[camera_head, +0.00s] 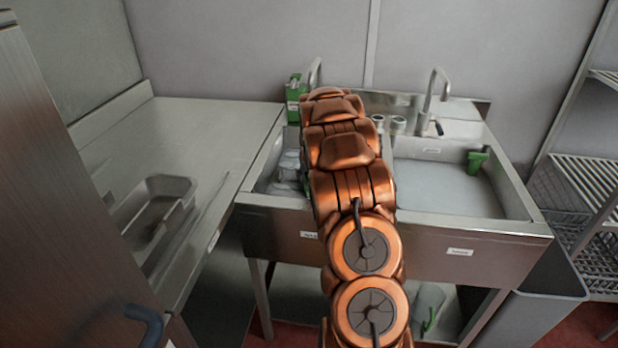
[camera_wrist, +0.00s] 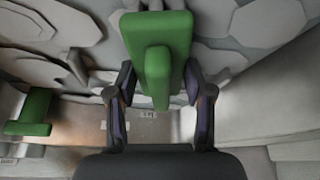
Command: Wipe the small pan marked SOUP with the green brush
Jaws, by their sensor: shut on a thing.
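In the wrist view my gripper (camera_wrist: 158,108) is shut on a green block-shaped thing, which looks like the green brush (camera_wrist: 158,45). It stands up between the two dark fingers. My own arm hides the gripper in the head view. I cannot pick out the small pan marked SOUP in either view. Grey-white, many-sided flat shapes (camera_wrist: 60,45) lie around the brush in the wrist view; I cannot tell what they are. In the head view, pale items (camera_head: 288,165) lie in the left basin, partly hidden by my arm.
The steel sink (camera_head: 470,239) has a right basin holding greyish water (camera_head: 445,190) and a green object (camera_head: 478,160) at its right side. A green box (camera_head: 296,97) stands behind the left basin. A steel counter (camera_head: 215,125) lies left, with a tray (camera_head: 160,188). Wire shelves (camera_head: 590,175) stand right.

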